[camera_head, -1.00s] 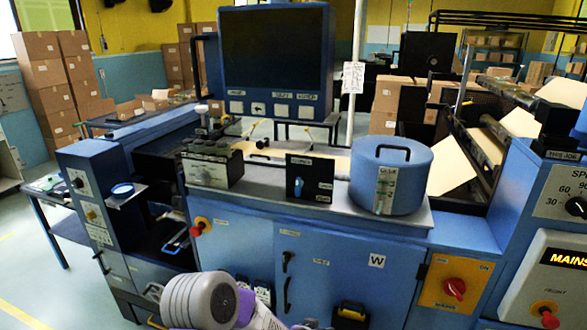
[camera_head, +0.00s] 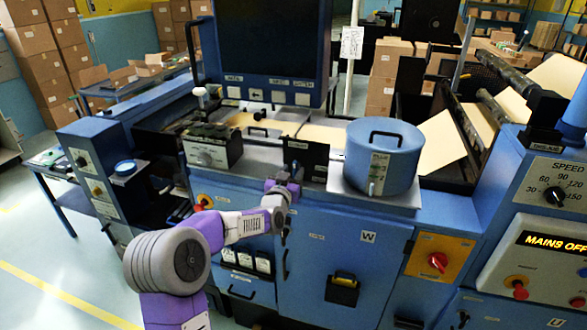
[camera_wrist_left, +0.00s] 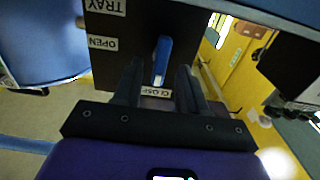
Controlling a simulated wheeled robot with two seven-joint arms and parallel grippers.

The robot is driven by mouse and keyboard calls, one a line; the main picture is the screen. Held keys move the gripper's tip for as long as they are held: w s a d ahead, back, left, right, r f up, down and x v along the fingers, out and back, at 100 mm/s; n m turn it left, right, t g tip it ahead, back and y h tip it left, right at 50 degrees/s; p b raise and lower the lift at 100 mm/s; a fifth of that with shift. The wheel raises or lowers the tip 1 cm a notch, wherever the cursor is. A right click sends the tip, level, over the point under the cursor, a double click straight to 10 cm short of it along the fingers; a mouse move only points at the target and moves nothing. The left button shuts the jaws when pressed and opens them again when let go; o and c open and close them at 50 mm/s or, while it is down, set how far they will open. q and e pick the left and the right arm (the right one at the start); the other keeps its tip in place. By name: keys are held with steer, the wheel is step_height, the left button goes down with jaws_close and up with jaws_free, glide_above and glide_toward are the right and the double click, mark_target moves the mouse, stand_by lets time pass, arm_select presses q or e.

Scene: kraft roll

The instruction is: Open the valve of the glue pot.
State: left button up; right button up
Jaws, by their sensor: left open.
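The glue pot (camera_head: 372,160) is a blue cylinder with a black handle on its lid, standing on the grey bench top. Left of it, a black valve panel (camera_head: 316,157) is partly hidden by my left gripper (camera_head: 292,170). In the left wrist view the panel (camera_wrist_left: 133,28) appears upside down, with labels OPEN, CLOSE and TRAY. Its blue lever (camera_wrist_left: 162,58) lines up with the CLOSE label. My left gripper (camera_wrist_left: 158,78) is open, with its dark fingers on either side of the lever's lower end in that view; contact cannot be told. My right gripper is not in view.
Below are blue cabinet doors with handles and a red switch on a yellow plate (camera_head: 438,262). A control panel reading MAINS OFF (camera_head: 547,244) is at the right. A large dark screen (camera_head: 265,40) stands behind.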

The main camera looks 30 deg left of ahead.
arm_select(q)
steer(key=shift+x, duration=0.75)
steer(key=shift+c, duration=0.3)
jaws_close()
